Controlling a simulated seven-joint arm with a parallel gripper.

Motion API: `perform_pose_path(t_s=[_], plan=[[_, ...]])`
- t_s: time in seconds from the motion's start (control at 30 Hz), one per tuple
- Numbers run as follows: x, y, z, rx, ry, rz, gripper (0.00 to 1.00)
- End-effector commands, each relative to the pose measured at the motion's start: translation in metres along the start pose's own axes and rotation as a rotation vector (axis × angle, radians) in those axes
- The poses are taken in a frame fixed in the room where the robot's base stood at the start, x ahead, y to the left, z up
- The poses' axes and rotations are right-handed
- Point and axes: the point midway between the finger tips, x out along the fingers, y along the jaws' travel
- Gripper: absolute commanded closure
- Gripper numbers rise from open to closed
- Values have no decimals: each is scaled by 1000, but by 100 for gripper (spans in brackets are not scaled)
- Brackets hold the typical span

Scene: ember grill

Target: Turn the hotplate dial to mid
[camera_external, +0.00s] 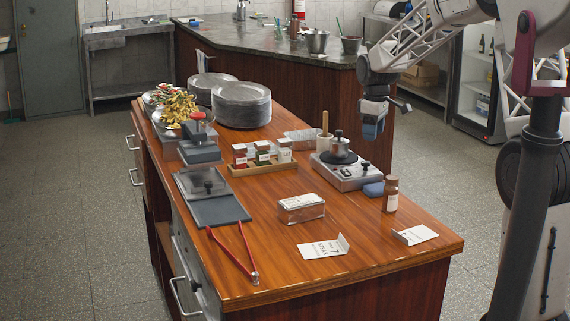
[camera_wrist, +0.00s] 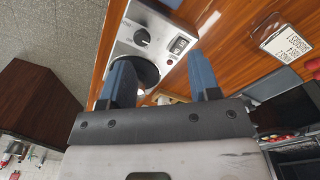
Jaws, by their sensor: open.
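The hotplate (camera_external: 345,178) is a pale box on the wooden counter, with a dark round plate and a small metal pot (camera_external: 339,146) on top in the external view. In the wrist view its panel (camera_wrist: 127,48) shows a black round dial (camera_wrist: 141,37), a black rocker switch (camera_wrist: 179,45) and a small red light. The dial's setting is too small to read. My gripper (camera_external: 373,128) hangs above and to the right of the hotplate, apart from it. In the wrist view its two blue fingers (camera_wrist: 158,60) are spread and empty, with the dial beyond them.
A blue sponge (camera_external: 373,189) and a brown bottle (camera_external: 391,195) stand close to the hotplate's right. A spice tray (camera_external: 263,167), a cup with a wooden pestle (camera_external: 324,143) and a clear box (camera_external: 301,209) are nearby. The counter's front right is mostly free, with folded cards.

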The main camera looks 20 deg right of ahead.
Motion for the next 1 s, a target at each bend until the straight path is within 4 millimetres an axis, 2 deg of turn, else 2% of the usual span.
perform_pose_path(t_s=[0.1, 0.33, 0.83, 1.0], plan=[[14, 18, -14, -34, -8, -9, 43], [29, 36, -29, -77, -15, -18, 43], [32, 39, -31, -84, -16, -19, 43], [39, 38, -31, -83, -17, -19, 43]])
